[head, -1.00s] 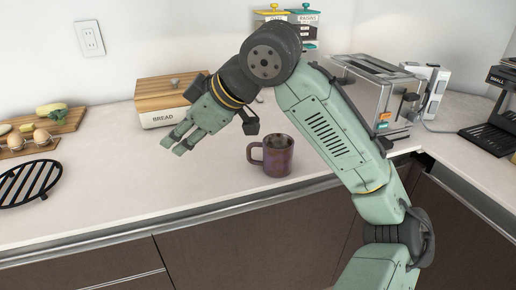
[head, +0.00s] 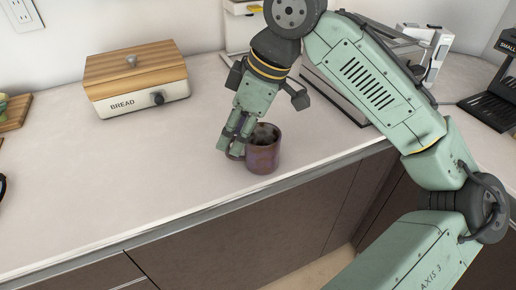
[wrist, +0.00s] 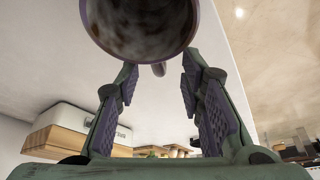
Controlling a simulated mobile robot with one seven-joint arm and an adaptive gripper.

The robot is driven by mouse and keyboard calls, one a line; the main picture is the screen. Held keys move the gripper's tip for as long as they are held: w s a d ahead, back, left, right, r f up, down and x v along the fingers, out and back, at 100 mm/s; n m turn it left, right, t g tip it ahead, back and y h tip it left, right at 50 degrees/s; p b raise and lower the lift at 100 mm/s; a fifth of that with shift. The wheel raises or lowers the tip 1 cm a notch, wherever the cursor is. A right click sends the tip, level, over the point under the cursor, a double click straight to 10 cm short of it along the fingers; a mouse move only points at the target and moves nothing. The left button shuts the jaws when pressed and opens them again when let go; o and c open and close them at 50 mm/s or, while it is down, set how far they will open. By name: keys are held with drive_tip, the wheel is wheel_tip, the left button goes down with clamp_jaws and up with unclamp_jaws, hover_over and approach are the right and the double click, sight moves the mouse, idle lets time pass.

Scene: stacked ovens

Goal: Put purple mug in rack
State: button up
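The purple mug (head: 263,152) stands upright on the counter near its front edge, with its handle on the left side. In the wrist view the mug (wrist: 140,28) fills the top, its dark inside facing the camera, and its handle (wrist: 159,70) shows below the rim. My gripper (head: 231,150) points down at the handle side of the mug. In the wrist view my gripper (wrist: 159,82) is open, with one finger on either side of the handle and gaps between. No rack is clearly visible now.
A bread box (head: 138,82) with a wooden lid stands at the back left. A metal toaster (head: 340,92) is behind my arm, and a black appliance (head: 492,118) is at the right. The counter (head: 150,160) left of the mug is clear.

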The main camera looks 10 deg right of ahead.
sight(228, 157)
drive_tip(key=p+x, duration=0.1)
drive_tip(key=x, duration=0.4)
drive_tip(key=shift+f, duration=0.15)
clamp_jaws()
idle(0.7)
